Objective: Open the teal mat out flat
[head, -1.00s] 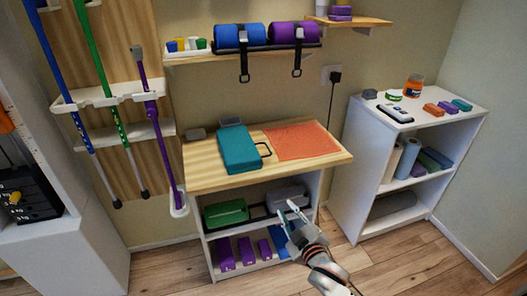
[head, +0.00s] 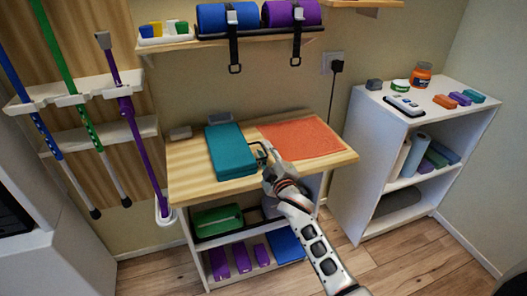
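The teal mat (head: 231,149) lies as a thick folded block on the wooden tabletop, left of an orange mat. My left gripper is not in view.
A flat orange mat (head: 302,138) covers the right part of the wooden tabletop (head: 190,172). A small grey block (head: 181,133) sits at the back left. A shelf with two rolled mats and hanging straps (head: 235,50) is above. A white shelf unit (head: 372,125) stands right.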

